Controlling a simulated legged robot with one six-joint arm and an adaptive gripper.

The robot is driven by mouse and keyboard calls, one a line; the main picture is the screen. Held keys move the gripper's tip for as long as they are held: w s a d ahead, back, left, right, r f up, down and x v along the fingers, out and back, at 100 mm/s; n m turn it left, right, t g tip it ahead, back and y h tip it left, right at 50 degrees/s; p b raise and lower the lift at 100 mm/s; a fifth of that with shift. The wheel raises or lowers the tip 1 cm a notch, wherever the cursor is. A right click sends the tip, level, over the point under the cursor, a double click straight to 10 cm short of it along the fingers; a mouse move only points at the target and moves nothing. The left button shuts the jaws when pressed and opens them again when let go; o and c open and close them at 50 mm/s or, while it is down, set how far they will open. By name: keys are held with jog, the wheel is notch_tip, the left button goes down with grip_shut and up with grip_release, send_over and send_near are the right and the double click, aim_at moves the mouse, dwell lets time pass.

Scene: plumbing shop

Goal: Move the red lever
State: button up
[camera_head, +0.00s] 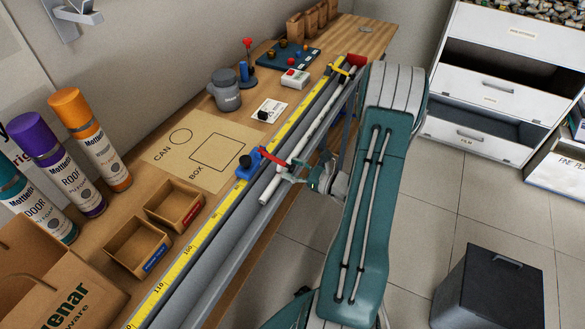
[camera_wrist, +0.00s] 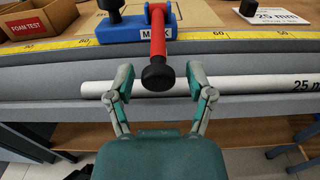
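The red lever (camera_wrist: 158,36) has a black knob (camera_wrist: 158,76) at its end and is mounted on a blue block (camera_wrist: 112,29) marked "MARK". In the head view the red lever (camera_head: 272,157) juts from the blue block (camera_head: 247,166) over the bench's front edge. My gripper (camera_wrist: 160,78) is open, with one finger on each side of the knob in the wrist view. Gaps show between the knob and both fingers; its depth relative to the fingertips is hard to tell. In the head view my gripper (camera_head: 297,172) is by the lever's end, partly hidden.
A white pipe (camera_wrist: 240,86) lies along the grey bench edge behind the fingers. A yellow ruler (camera_head: 205,237) runs beside it. Cardboard boxes (camera_head: 137,247), spray cans (camera_head: 92,140) and a grey canister (camera_head: 226,92) stand on the bench. The floor at right has a dark bin (camera_head: 490,290).

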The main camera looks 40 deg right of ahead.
grip_shut()
jog(key=shift+s+r+g+h, duration=0.1)
jog(key=shift+r+g+h, duration=0.3)
jog(key=shift+r+g, duration=0.85)
jog(key=shift+o, duration=1.9)
grip_release()
jog(key=v, duration=1.2)
jog(key=shift+f, duration=0.2)
